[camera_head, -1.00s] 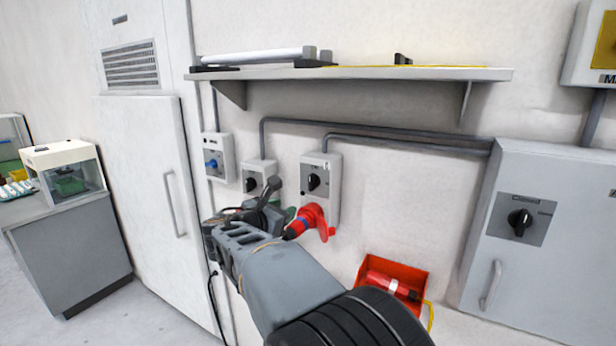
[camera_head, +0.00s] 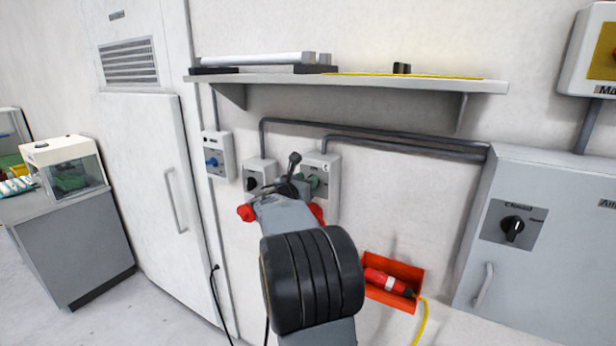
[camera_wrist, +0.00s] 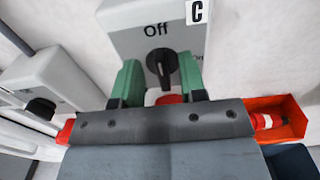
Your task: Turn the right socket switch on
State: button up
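The right socket box (camera_head: 333,178) is grey, on the wall under the shelf; its upper part fills the wrist view (camera_wrist: 128,42), with an "Off" mark and a "C" label. Its black rotary switch (camera_wrist: 161,66) stands upright below "Off". My gripper (camera_wrist: 160,75) has green fingers, apart, one on each side of the switch. Gaps seem to show beside the knob; I cannot tell whether either finger touches it. In the head view my gripper (camera_head: 303,183) hides the switch. Red socket parts (camera_head: 317,213) show below the box, partly hidden by my arm.
A second socket box (camera_head: 257,170) stands close on the left, with a blue-knobbed box (camera_head: 218,155) beyond. The shelf (camera_head: 350,80) overhangs above. A red open bin (camera_head: 408,275) holds a red plug at lower right. A large grey cabinet (camera_head: 540,250) is on the right.

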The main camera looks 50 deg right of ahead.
jog(key=shift+w+d, duration=0.15)
jog(key=shift+d, duration=0.45)
grip_shut()
